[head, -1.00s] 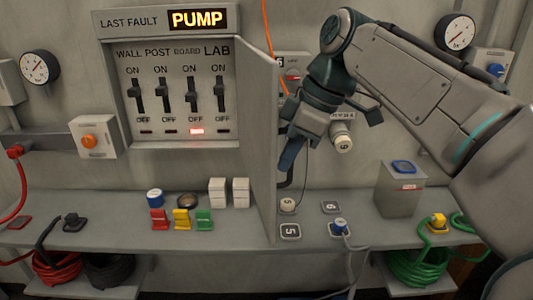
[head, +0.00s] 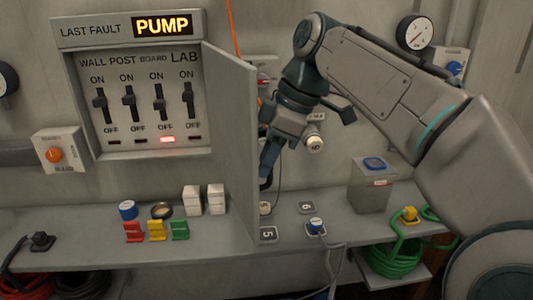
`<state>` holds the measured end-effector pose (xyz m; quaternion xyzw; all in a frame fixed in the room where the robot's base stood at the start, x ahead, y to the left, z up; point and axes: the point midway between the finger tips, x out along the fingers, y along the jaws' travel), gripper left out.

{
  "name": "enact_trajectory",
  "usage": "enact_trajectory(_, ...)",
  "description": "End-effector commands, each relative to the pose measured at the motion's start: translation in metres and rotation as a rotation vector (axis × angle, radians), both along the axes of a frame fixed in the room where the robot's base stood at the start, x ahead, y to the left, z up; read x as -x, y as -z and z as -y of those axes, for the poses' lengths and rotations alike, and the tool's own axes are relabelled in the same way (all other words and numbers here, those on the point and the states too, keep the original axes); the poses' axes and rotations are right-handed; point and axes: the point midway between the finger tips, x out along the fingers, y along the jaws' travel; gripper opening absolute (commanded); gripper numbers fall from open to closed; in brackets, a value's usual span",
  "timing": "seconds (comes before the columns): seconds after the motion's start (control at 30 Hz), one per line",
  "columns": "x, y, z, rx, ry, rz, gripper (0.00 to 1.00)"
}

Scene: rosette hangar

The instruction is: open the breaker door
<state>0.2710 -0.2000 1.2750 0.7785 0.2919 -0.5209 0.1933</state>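The breaker door (head: 232,135) stands open, swung out to the right of the breaker box (head: 128,28), with its free edge toward me. Inside the box, several switches (head: 130,103) show under WALL, POST, BOARD and LAB labels, and a red light glows below the third switch. The sign above reads LAST FAULT PUMP. My gripper (head: 267,178) is just right of the door, behind its free edge, with fingers pointing down. The door partly hides the fingers, so whether they touch it or are open does not show.
The shelf (head: 90,236) below holds red, yellow and green pieces (head: 156,230), white blocks (head: 204,199) and a blue-topped can (head: 127,210). A grey box (head: 373,185) stands right.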

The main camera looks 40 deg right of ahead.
Motion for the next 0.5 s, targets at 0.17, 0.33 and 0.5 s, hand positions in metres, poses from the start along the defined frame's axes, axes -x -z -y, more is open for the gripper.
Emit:
enact_trajectory(0.17, 0.002, -0.009, 0.003, 0.001, 0.001, 0.003, 0.33)
enact_trajectory(0.33, 0.009, -0.036, 0.01, 0.002, 0.002, 0.003, 0.33)
enact_trajectory(0.5, 0.019, -0.07, 0.019, 0.003, 0.002, 0.002, 0.33)
